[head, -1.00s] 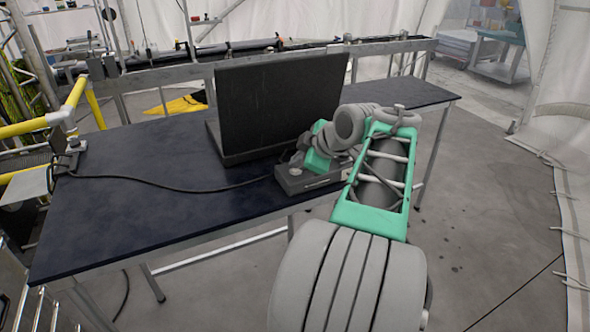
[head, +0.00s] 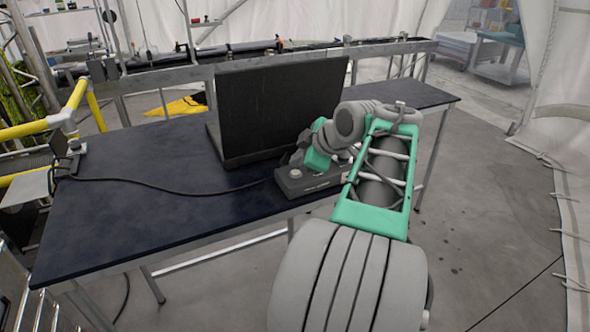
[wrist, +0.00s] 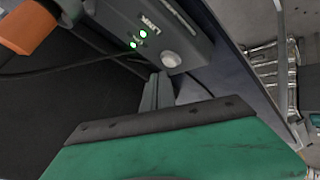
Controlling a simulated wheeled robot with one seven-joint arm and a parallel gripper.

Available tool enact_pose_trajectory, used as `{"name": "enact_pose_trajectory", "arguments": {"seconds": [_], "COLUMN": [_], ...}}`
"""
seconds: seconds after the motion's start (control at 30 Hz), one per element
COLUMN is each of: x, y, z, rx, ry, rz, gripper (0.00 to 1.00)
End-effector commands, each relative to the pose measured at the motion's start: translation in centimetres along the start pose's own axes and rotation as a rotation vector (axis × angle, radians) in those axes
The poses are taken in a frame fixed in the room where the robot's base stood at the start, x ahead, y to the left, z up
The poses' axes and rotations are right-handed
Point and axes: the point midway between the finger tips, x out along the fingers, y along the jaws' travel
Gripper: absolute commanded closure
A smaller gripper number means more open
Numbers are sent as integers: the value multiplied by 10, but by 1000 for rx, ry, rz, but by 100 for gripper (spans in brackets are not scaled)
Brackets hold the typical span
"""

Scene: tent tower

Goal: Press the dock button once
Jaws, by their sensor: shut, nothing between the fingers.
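The dock is a dark grey box (head: 315,184) on the table beside the laptop, with a cable running from its left side. It also fills the top of the wrist view (wrist: 185,22), with two lit green lights and a LINK label. Its round pale button (wrist: 171,59) shows there next to the label, and on the dock's top in the head view (head: 295,174). My gripper (wrist: 158,90) is shut and empty, its grey fingertips close to the button. I cannot tell if they touch it. In the head view my wrist partly hides the dock.
An open dark laptop (head: 280,108) stands just behind the dock. The dark table (head: 140,205) is clear to the left apart from the black cable. An orange object (wrist: 28,24) shows at the wrist view's upper left. A yellow rail stands at the table's left.

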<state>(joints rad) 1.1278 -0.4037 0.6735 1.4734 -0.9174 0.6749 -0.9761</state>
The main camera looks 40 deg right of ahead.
Motion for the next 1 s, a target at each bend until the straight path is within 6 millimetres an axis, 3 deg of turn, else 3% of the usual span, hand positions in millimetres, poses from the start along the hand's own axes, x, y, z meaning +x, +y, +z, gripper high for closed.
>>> {"name": "enact_pose_trajectory", "arguments": {"seconds": [0.27, 0.73, 1.0], "x": [-1, -33, -34], "y": [1, 24, 25], "z": [-1, -24, -25], "rx": [0, -1, 0], "ry": [0, 0, 0], "rz": [0, 0, 0], "gripper": [100, 100, 100]}}
